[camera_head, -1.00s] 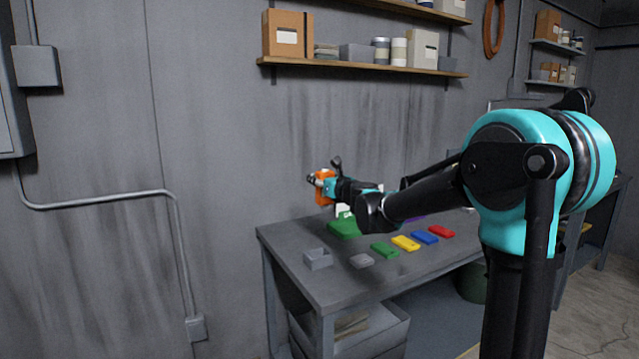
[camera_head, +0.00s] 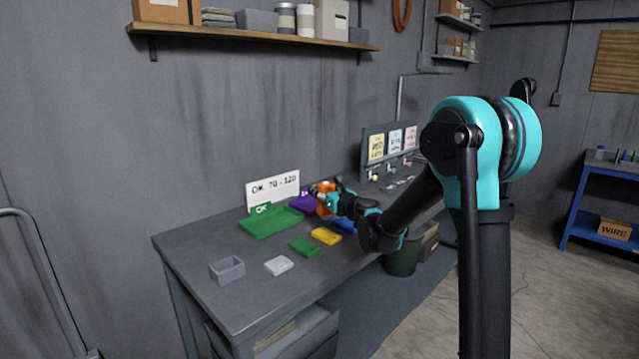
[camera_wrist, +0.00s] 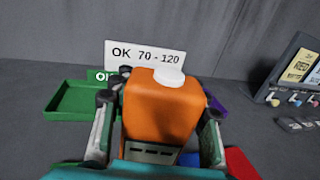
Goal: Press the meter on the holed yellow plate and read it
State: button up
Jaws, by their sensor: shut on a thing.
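My gripper (camera_head: 332,199) is shut on an orange meter (camera_head: 323,206) with a white round end. In the wrist view the meter (camera_wrist: 160,112) stands between the two fingers (camera_wrist: 158,125), its white end (camera_wrist: 169,77) pointing away from me. The yellow plate (camera_head: 326,236) lies flat on the bench, below and near the gripper in the head view. The meter and the plate look apart. I cannot make out a hole in the plate. The meter's reading is not visible. A white sign (camera_head: 272,188) reads OK 70 - 120.
The bench (camera_head: 215,308) also holds a green tray (camera_head: 262,228), a purple tray (camera_head: 301,205), green (camera_head: 305,246) and blue (camera_head: 345,226) plates, a pale grey plate (camera_head: 279,265) and a grey box (camera_head: 227,269). A red plate (camera_wrist: 242,164) shows in the wrist view. A card panel (camera_head: 392,150) stands behind.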

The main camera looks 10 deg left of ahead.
jog(key=shift+w+d+f, duration=0.1)
jog(key=shift+f, duration=1.25)
jog(key=shift+w+d+f, duration=0.1)
jog(key=shift+f, duration=1.2)
jog(key=shift+s+f, duration=0.15)
jog(key=shift+f, duration=0.3)
jog(key=shift+c, duration=0.2)
dwell(0.4)
notch_tip(320, 180, up, 6)
dwell(0.9)
dwell(0.6)
